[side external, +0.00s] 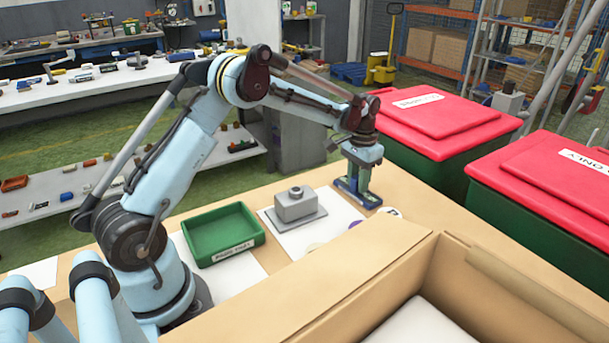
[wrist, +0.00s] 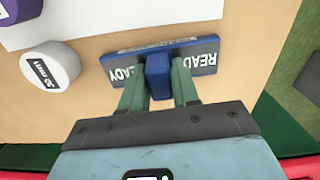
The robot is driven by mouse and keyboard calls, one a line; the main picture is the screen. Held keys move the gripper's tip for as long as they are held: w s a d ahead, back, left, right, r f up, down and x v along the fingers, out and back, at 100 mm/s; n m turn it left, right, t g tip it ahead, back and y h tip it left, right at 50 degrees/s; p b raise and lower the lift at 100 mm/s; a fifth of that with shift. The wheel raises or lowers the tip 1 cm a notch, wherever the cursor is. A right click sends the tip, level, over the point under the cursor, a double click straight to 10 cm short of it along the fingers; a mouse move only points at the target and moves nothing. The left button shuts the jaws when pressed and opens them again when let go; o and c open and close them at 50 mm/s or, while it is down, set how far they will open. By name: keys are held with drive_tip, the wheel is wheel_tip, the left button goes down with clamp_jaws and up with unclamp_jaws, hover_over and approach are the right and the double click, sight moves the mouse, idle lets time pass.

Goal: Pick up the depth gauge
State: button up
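A blue T-shaped piece, which looks like the depth gauge (side external: 371,199), stands near the far edge of the tan bench, right of a grey block. In the wrist view its wide base with white READY lettering (wrist: 203,55) lies crosswise, and its blue upright post (wrist: 158,72) rises between my fingers. My gripper (wrist: 159,88) points down at it with green fingers on both sides of the post. The fingertips look close against the post, but I cannot tell whether they grip it. The base appears to rest on the bench.
A green tray (side external: 208,258) and a grey block on a plate (side external: 296,205) are left of the gauge. A white labelled round piece (wrist: 50,68) and a purple-edged piece (wrist: 10,8) are nearby. An open carton (side external: 345,275) fills the front; red-lidded bins (side external: 440,120) stand behind.

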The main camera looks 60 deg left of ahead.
clamp_jaws()
drive_tip(key=shift+r, duration=0.1)
drive_tip(key=shift+r, duration=0.65)
wheel_tip(320, 180, up, 3)
drive_tip(key=shift+r, duration=0.1)
drive_tip(key=s+d+r, duration=0.3)
drive_tip(key=d+r, duration=0.3)
drive_tip(key=d, duration=0.5)
drive_tip(key=shift+s+r, duration=0.2)
drive_tip(key=shift+s, duration=0.05)
drive_tip(key=shift+d, duration=0.1)
